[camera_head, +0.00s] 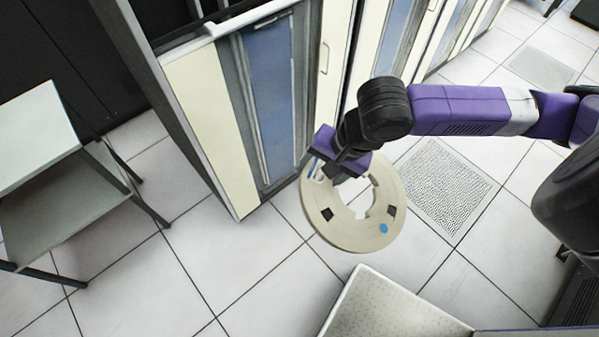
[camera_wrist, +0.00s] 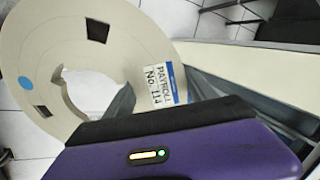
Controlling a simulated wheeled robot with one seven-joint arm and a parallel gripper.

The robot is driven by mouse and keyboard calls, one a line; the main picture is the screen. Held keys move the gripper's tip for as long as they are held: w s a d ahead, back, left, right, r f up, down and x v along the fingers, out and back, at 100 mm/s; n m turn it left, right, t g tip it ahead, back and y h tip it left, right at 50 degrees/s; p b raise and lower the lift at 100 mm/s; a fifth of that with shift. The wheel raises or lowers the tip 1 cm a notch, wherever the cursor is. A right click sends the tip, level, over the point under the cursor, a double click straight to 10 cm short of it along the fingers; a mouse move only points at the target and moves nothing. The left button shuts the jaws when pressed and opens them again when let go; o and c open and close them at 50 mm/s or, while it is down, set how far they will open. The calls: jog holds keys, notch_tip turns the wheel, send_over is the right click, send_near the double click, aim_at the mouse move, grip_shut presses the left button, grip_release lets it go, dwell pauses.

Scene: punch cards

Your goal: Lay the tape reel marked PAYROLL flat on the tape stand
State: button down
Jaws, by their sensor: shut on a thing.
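A beige ring-shaped tape reel (camera_head: 350,233) with square dark holes and a blue dot hangs in the air in the head view. My gripper (camera_head: 336,170) is shut on its upper left rim. In the wrist view the reel (camera_wrist: 50,50) fills the upper left, and its white label (camera_wrist: 160,85) reads PAYROLL with a number below. The gripper's fingertips are mostly hidden behind my purple wrist housing. A grey two-level stand (camera_head: 45,130) at the left of the head view may be the tape stand; its visible top is bare.
Cream and blue cabinets (camera_head: 215,120) stand close behind the reel. A speckled pale surface (camera_head: 390,308) with a raised rim is at the bottom, below the reel in the picture. Open tiled floor (camera_head: 170,270) lies between the stand and the cabinets. A perforated floor tile (camera_head: 440,185) is at the right.

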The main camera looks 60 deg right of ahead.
jog(key=s+d+r+m+g, duration=0.1)
jog(key=s+d+m+g, duration=0.1)
jog(key=s, duration=0.7)
jog(key=shift+d+r+g+h, duration=0.15)
jog(key=shift+r+g+h, duration=0.2)
jog(key=shift+g, duration=0.55)
dwell(0.5)
